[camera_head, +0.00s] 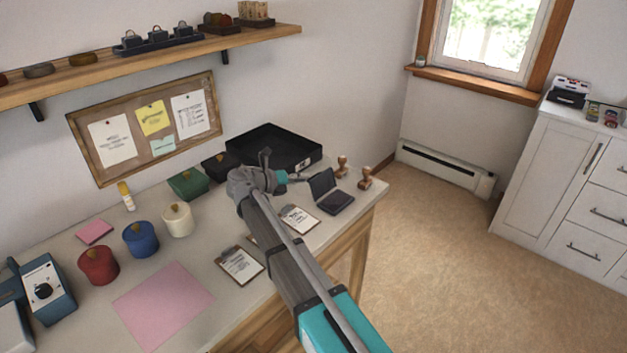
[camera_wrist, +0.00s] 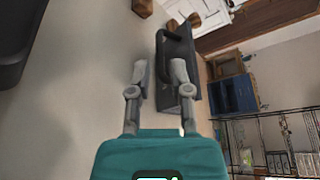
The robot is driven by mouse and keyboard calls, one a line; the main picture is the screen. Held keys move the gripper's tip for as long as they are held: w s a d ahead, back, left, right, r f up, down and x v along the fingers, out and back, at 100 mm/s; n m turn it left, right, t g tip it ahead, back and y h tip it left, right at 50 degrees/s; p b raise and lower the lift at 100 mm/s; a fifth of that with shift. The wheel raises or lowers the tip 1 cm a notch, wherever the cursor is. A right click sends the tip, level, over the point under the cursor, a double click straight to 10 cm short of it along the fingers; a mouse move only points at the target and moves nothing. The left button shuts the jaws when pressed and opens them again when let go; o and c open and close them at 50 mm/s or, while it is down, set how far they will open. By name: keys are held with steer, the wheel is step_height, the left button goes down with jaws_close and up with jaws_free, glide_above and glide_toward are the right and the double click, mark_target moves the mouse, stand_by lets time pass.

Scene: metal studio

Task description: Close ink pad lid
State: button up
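The ink pad (camera_head: 335,203) is a small dark case near the right end of the desk. Its lid (camera_head: 322,182) stands open, raised at the back left. In the wrist view the dark ink pad (camera_wrist: 185,52) lies just beyond and right of my fingers. My gripper (camera_head: 301,178) is left of the raised lid, low over the desk. In the wrist view my gripper (camera_wrist: 160,72) has its two fingers apart with nothing held between them. The right finger overlaps the case in that view; I cannot tell whether it touches.
A black tray (camera_head: 270,150) lies behind my gripper. A clipboard (camera_head: 300,219) lies in front of the pad. Green (camera_head: 188,184) and black boxes stand to the left.

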steer(key=shift+b+x, duration=0.4)
steer(key=shift+x, duration=1.8)
jaws_close()
